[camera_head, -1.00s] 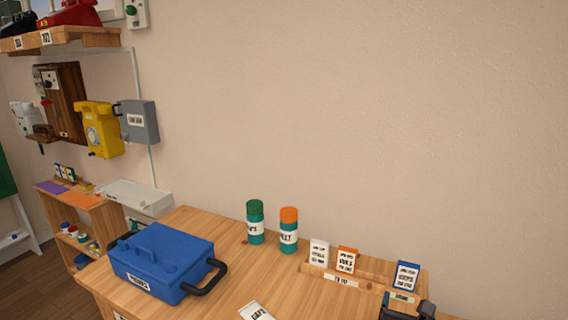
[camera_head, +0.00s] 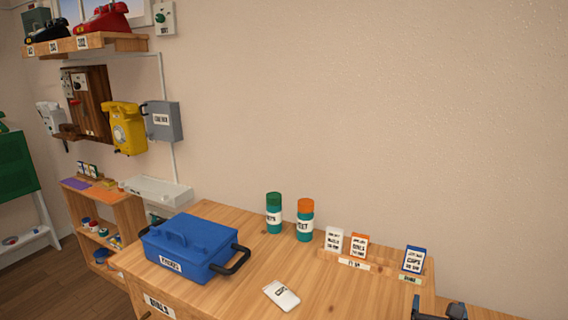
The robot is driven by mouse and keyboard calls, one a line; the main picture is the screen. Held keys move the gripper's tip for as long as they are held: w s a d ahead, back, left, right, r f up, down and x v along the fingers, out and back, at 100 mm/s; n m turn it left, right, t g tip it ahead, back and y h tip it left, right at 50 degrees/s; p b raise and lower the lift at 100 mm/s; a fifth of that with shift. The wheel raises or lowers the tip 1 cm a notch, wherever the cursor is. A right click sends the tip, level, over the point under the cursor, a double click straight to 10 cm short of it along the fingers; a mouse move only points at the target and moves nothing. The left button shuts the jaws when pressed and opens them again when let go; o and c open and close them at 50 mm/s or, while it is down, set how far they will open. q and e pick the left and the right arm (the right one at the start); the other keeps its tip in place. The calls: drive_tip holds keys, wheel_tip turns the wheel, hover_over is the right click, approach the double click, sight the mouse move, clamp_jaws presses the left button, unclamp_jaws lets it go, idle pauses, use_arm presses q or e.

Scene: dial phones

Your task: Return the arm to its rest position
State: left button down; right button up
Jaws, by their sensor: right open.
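My right gripper (camera_head: 440,312) shows only in part at the bottom right edge of the head view, dark grey and open. Nothing shows between its fingers. It is at the front right of the wooden table (camera_head: 330,285), to the right of a white labelled card (camera_head: 281,295) and nearer than the card rack (camera_head: 345,261). My left gripper is out of view.
A blue lidded box (camera_head: 192,245) with black handles stands at the table's left. Two teal canisters, one green-topped (camera_head: 274,213) and one orange-topped (camera_head: 305,220), stand behind. A yellow phone (camera_head: 124,128) hangs on the wall.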

drive_tip(key=s+d+f+m+g+y, duration=0.4)
drive_tip(key=s+d+f+m, duration=0.1)
drive_tip(key=s+f+m, duration=0.6)
drive_tip(key=s+f+m+g+y, duration=0.1)
drive_tip(key=s+f+m+y, duration=0.15)
drive_tip(key=s+m, duration=0.5)
drive_tip(key=s+f+m+g+y, duration=0.2)
drive_tip(key=s+f+m, duration=0.2)
drive_tip(key=s+m, duration=0.4)
drive_tip(key=a+f+m+t, duration=0.1)
drive_tip(key=a+m, duration=0.4)
drive_tip(key=a, duration=0.6)
drive_tip(key=shift+w, duration=0.15)
drive_tip(key=shift+h, duration=0.25)
